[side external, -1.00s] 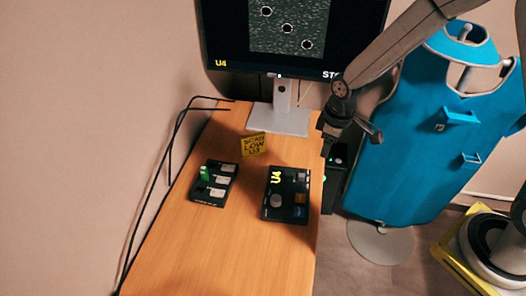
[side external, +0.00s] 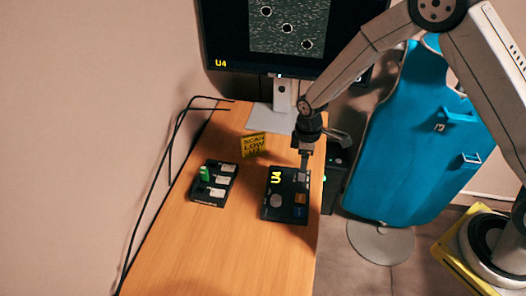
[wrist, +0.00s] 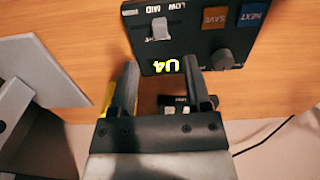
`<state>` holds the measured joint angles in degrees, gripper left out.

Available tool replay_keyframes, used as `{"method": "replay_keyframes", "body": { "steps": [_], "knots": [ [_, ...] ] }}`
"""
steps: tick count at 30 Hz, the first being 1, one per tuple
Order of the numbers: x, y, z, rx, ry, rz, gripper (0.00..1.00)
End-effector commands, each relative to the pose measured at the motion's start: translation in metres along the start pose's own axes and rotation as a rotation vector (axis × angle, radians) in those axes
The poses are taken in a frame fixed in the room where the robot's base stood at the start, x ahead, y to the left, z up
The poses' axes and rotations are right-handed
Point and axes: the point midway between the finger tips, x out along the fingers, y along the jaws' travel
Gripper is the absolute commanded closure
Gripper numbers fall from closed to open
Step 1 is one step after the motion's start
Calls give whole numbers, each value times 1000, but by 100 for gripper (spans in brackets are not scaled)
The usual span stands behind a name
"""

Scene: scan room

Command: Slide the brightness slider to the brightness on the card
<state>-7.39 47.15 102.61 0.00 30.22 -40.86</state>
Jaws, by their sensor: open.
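The dark control box (side external: 286,212) lies on the desk, with a yellow "U4" on its face. In the wrist view, the box (wrist: 190,48) carries a light slider cap (wrist: 159,29) near the MID mark, with LOW to its right. My gripper (side external: 304,168) is over the box's far right part, empty. In the wrist view, my open fingers (wrist: 161,70) sit either side of the "U4"; contact cannot be told.
The box also has a dark round knob (wrist: 222,60), an orange SAVE button (wrist: 216,19) and a blue NEXT button (wrist: 252,15). A dark tray (side external: 208,201) with light pieces and a green one stands left. The monitor stand (side external: 268,118) is behind. The front desk is clear.

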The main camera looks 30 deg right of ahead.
Motion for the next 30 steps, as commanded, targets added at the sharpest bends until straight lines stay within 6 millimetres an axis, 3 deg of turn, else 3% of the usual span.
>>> {"method": "replay_keyframes", "body": {
  "steps": [18,30],
  "knots": [
    [61,0,0,1,1,1,38],
    [70,0,0,1,2,2,38]
  ]
}}
